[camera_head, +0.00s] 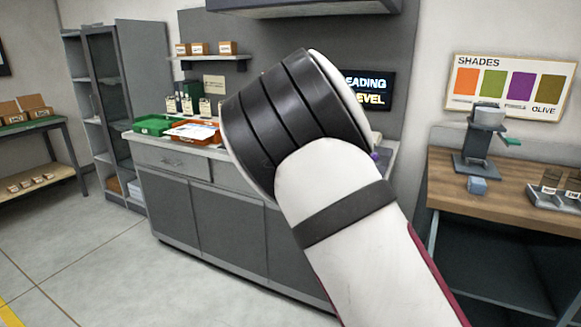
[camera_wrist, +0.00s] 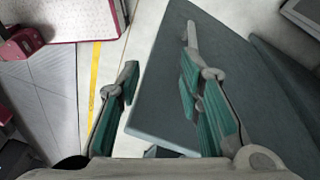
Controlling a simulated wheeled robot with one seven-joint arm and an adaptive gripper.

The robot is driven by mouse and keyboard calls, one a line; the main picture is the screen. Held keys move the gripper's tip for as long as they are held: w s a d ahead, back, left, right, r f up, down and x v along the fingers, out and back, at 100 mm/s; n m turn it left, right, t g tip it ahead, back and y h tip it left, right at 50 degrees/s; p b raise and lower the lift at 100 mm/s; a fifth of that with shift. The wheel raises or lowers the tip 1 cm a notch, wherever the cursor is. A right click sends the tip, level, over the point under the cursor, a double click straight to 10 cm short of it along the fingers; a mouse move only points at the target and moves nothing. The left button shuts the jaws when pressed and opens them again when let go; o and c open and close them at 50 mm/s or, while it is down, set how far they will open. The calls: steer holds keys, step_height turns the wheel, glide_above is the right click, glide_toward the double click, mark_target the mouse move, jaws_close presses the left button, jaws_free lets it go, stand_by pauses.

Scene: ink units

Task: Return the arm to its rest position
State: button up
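My gripper (camera_wrist: 160,70) shows in the wrist view. Its two fingers with teal pads are spread apart, and nothing is between the pads. A dark grey flat panel (camera_wrist: 160,105) lies behind the fingers, and I cannot tell how far off it is. In the head view my white arm, with its black-banded joint, fills the centre and lower right. It hides part of the grey cabinet and its top. My gripper is out of sight in the head view.
A grey cabinet (camera_head: 230,224) carries a green tray (camera_head: 153,125), an orange tray (camera_head: 192,132) and several bottles. A wooden-topped bench (camera_head: 460,190) on the right holds a grey stand device (camera_head: 478,140) and a rack (camera_head: 555,198). Open floor (camera_head: 90,260) lies at left.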

steer(key=s+a+r+n+t+y+p, duration=0.2)
steer(key=s+r+n, duration=0.5)
steer(key=r, duration=0.6)
steer(key=s+a+r+n+t+y+p, duration=0.1)
steer(key=s+a+r+n+y+p, duration=0.1)
steer(key=s+r+n, duration=0.8)
steer(key=s+d+r+n+t+h+p, duration=0.1)
steer(key=s+d+r+n+t+h, duration=0.1)
steer(key=s+r, duration=0.3)
step_height(320, 180, up, 3)
steer(key=shift+s+r+t, duration=0.1)
steer(key=shift+s+t, duration=0.25)
steer(key=shift+t, duration=0.05)
